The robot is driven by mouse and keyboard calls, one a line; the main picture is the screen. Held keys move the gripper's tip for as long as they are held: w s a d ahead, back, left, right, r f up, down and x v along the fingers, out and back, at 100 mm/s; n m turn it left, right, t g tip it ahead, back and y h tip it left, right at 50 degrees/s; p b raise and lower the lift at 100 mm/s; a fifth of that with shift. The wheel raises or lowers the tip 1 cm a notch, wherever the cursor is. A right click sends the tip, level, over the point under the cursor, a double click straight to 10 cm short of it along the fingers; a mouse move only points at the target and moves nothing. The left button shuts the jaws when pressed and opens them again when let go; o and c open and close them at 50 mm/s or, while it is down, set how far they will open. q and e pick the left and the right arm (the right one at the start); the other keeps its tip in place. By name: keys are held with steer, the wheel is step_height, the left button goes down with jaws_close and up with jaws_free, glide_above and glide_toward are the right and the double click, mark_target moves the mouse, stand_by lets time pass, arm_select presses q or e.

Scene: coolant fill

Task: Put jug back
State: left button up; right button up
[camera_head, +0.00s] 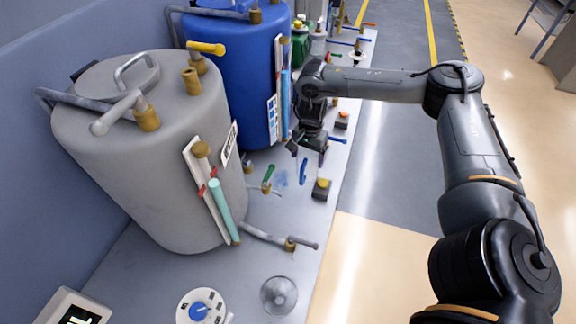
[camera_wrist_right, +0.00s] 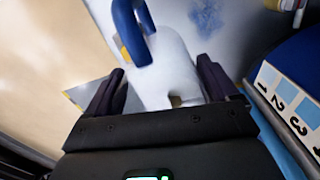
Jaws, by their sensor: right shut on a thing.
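My right gripper (camera_head: 309,148) is over the bench, beside the blue tank's front. In the right wrist view, its fingers (camera_wrist_right: 165,90) are on either side of a whitish body (camera_wrist_right: 165,72) with a curved blue piece (camera_wrist_right: 133,30), which looks like the jug and its handle. The right gripper is shut on it. In the head view, only a blue curved piece (camera_head: 303,172) shows clearly just below the gripper; the pale body blends with the bench. I cannot tell whether it touches the bench. My left gripper is not in view.
A grey tank (camera_head: 125,190) and a blue tank (camera_head: 236,75) stand on the pale bench (camera_head: 285,235). Pipes and small valves, including a green-handled one (camera_head: 268,173), stick out near the front edge. A clear funnel-like piece (camera_head: 279,294) and a blue-knobbed dial (camera_head: 199,306) are nearer.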

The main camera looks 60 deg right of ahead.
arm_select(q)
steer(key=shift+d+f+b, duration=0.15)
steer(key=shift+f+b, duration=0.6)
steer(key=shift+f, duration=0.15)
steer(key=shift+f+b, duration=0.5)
arm_select(e)
steer(key=w+f, duration=0.7)
steer(key=f, duration=0.1)
steer(key=shift+w+d+f, duration=0.3)
steer(key=shift+w+d, duration=0.1)
steer(key=o, duration=1.4)
steer(key=shift+f, duration=0.15)
steer(key=shift+c, duration=0.2)
arm_select(q)
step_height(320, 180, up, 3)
steer(key=p, duration=0.3)
arm_select(e)
step_height(320, 180, up, 12)
